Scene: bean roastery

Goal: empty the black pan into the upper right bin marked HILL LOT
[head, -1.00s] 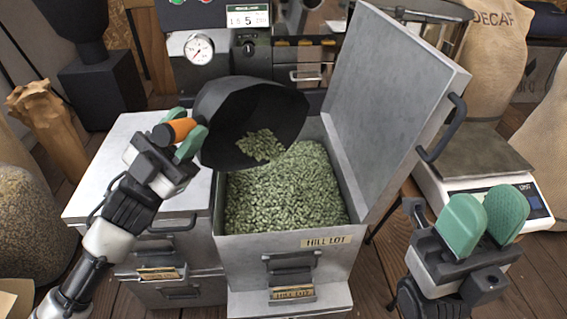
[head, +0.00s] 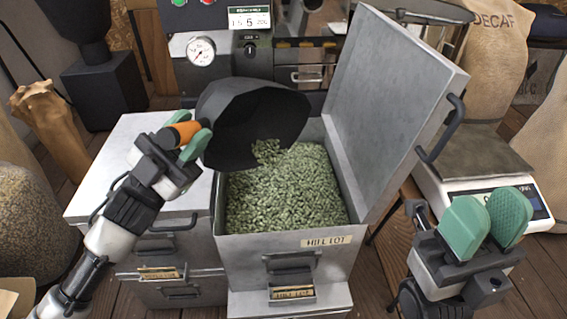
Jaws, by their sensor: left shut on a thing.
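The black pan (head: 225,118) is tilted over the open upper right bin, its mouth facing down and to the right. My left gripper (head: 190,137) is shut on the pan's orange handle (head: 186,132). A small clump of green beans (head: 266,150) shows at the pan's lower lip, just above the heap. The HILL LOT bin (head: 312,243) is full of green beans (head: 285,195), and its lid (head: 395,95) stands open to the right. Part of the pan's inside is in dark shadow. My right gripper (head: 487,222) is empty and open, right of the bin.
A closed grey bin top (head: 140,150) lies left of the open bin, with lower bins (head: 290,305) below. A scale (head: 480,165) and a DECAF sack (head: 492,60) stand at the right. A roaster panel with a gauge (head: 201,51) is behind.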

